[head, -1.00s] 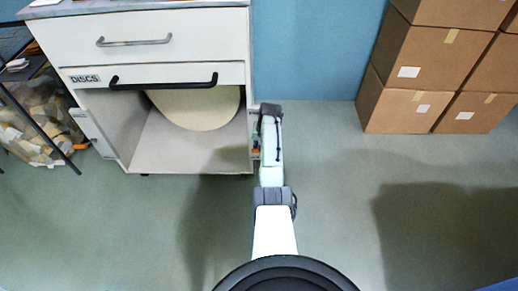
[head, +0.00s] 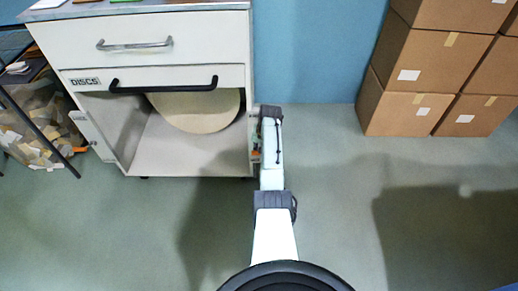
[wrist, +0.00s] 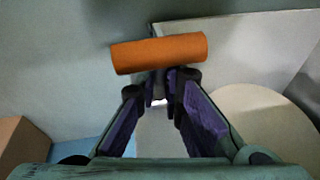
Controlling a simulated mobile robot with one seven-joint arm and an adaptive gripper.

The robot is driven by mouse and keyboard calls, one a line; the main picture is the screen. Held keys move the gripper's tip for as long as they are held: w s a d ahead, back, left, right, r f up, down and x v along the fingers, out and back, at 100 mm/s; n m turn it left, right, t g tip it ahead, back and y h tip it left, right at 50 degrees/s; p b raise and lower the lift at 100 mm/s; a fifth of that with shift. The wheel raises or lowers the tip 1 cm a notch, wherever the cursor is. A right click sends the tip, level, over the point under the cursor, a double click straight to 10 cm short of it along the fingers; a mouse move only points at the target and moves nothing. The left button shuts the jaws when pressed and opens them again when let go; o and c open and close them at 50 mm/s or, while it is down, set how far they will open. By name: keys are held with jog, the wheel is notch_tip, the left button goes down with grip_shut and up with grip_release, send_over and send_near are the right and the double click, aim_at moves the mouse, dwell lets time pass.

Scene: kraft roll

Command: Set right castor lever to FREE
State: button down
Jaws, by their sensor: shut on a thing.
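An orange cylindrical lever handle (wrist: 160,52) lies across the tips of my gripper (wrist: 161,80) in the wrist view. The fingers are shut on it near its middle, and both its ends stick out. In the head view a small bit of orange (head: 255,153) shows low at the right side of the white cabinet (head: 150,40), just left of my arm. My arm hides most of that area, including the castor. No FREE marking can be read.
The cabinet's lower bay is open, with a large pale disc (head: 195,110) inside. A black-handled drawer front (head: 200,75) marked DISCS is above it. Cardboard boxes (head: 395,105) are stacked at the right. A bin of scraps (head: 45,135) stands at the left. The floor between cabinet and boxes is clear.

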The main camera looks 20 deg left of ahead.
jog(key=shift+w+a+r, duration=0.2)
jog(key=shift+a+r, duration=0.4)
jog(key=shift+a, duration=0.1)
jog(key=c, duration=2)
grip_release()
jog(key=shift+s+a, duration=0.1)
jog(key=o, duration=0.4)
jog(key=shift+s+f, duration=0.15)
jog(key=o, duration=0.8)
jog(key=shift+d+f, duration=0.15)
jog(key=shift+d, duration=0.25)
jog(key=shift+c, duration=0.2)
jog(key=v, duration=1.2)
